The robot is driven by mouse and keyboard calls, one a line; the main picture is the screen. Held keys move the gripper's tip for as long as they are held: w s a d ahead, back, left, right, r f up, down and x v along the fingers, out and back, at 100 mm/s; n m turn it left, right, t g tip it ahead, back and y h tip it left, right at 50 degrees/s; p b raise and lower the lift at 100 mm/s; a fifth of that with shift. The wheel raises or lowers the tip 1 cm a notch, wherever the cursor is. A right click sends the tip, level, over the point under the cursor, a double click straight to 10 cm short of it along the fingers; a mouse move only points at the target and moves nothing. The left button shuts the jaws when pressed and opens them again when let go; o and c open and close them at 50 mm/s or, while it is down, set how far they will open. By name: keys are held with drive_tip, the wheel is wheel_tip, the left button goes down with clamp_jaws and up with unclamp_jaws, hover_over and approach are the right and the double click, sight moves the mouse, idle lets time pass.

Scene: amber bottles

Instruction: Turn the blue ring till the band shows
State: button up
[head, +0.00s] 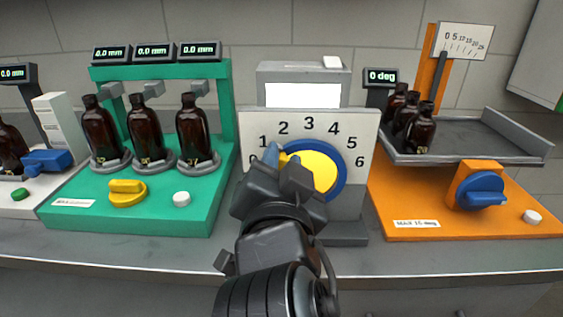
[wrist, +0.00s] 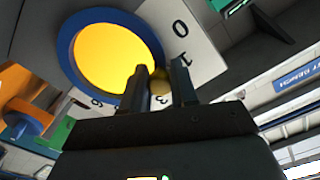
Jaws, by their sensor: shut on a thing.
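The blue ring (head: 342,178) surrounds a yellow disc (head: 318,170) on a pale dial plate (head: 364,130) marked with numbers up to 6. In the wrist view, my gripper (wrist: 160,82) is shut on a small yellow knob (wrist: 159,84) at the edge of the blue ring (wrist: 66,50). A window (head: 303,95) above the dial is plain white; no band is visible in it.
A green stand (head: 215,210) with amber bottles (head: 195,135) and a yellow knob (head: 127,192) is on the left. An orange stand (head: 400,205) with a grey tray (head: 458,157), bottles and another blue knob (head: 480,191) is on the right. A small display (head: 381,77) reads 0 deg.

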clamp_jaws()
drive_tip(key=shift+a+f+n+b, duration=0.2)
drive_tip(key=shift+n+b, duration=0.2)
drive_tip(key=shift+n, duration=0.2)
drive_tip(key=o, duration=0.7)
unclamp_jaws()
drive_tip(key=shift+s+a+b, duration=0.1)
drive_tip(key=shift+s+b, duration=0.8)
drive_tip(key=shift+s, duration=3)
